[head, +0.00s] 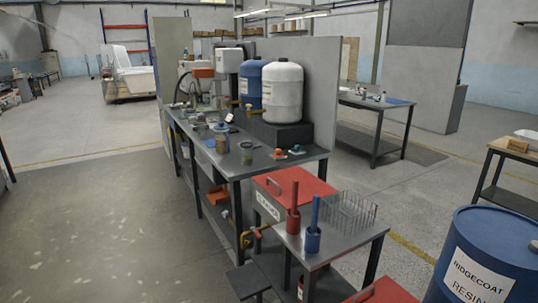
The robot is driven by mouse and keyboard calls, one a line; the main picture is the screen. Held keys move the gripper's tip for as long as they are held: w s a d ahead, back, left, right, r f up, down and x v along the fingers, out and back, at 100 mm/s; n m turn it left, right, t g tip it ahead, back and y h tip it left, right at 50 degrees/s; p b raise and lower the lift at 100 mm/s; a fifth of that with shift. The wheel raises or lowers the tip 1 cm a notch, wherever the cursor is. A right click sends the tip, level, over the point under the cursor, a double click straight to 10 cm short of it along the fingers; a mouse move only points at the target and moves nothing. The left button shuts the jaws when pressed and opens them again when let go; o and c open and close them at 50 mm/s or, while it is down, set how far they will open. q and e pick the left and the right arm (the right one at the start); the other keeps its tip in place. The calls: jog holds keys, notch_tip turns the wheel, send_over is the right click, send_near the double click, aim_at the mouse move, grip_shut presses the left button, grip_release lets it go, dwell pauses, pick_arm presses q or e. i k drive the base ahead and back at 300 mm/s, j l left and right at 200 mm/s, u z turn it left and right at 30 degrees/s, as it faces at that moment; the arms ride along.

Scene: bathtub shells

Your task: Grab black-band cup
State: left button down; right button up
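Two small cup-like containers stand near the front edge of the dark workbench (312,151). The nearer cup (246,153) is grey-green with a darker top part. The other cup (221,139) is bluish and stands a little farther back. Both are too small to tell for certain which has a black band. Neither gripper is in view.
A white drum (283,93) and a blue drum (250,84) stand at the bench's back. A lower side table with a red-lidded box (300,184), red and blue tools and a wire rack adjoins it. A blue resin barrel (503,240) stands front right. Left floor is open.

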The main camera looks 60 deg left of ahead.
aim_at(247, 150)
jog(key=u, duration=2)
jog(key=i+j, duration=0.35)
jog(key=i+j+z, duration=0.1)
jog(key=i+j, duration=0.25)
jog(key=j, duration=0.15)
jog(key=i+j+z, duration=0.1)
jog(key=i+j, duration=0.25)
jog(key=j, duration=0.1)
